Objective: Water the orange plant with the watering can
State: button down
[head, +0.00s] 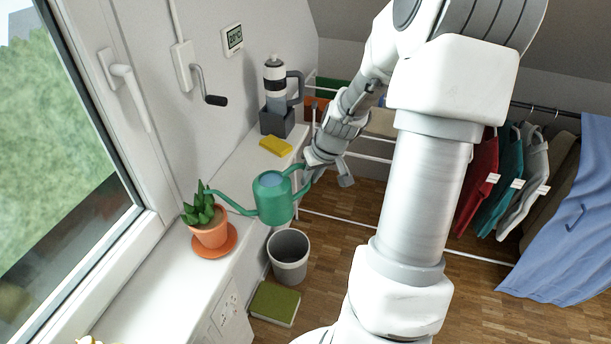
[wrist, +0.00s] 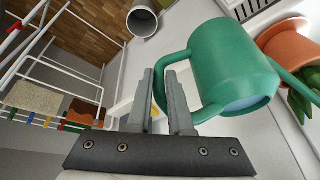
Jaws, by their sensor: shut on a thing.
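The green watering can (head: 272,199) is held in the air beside the windowsill, its spout reaching left to the plant. In the wrist view the can (wrist: 226,66) shows bluish water inside, and its handle is between my fingers. My gripper (head: 308,180) is shut on the handle at the can's right side; its fingers also show in the wrist view (wrist: 167,100). The plant in an orange pot (head: 209,232) stands on an orange saucer on the sill. The spout tip is close to the leaves; I cannot tell whether it touches. The pot also shows in the wrist view (wrist: 288,45).
A yellow sponge (head: 276,146) and a dark holder with a bottle (head: 276,120) are farther back on the white sill (head: 160,275). Clothes hang at right.

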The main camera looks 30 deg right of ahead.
jog(key=b, duration=0.2)
jog(key=f+h+b, duration=0.1)
jog(key=b, duration=0.1)
jog(key=shift+d, duration=0.2)
jog(key=shift+d+r+h+b, duration=0.15)
jog(key=shift+h+b, duration=0.35)
jog(key=shift+b, duration=0.7)
jog(key=shift+r, duration=0.15)
notch_tip(320, 180, up, 6)
jog(key=n+h+b, duration=0.1)
jog(key=h+b, duration=0.1)
jog(key=b, duration=0.2)
jog(key=shift+a+h+b, duration=0.3)
jog(key=shift+a+h, duration=0.05)
jog(key=shift+h, duration=0.05)
dwell(1.0)
jog(key=shift+w, duration=0.1)
dwell(1.7)
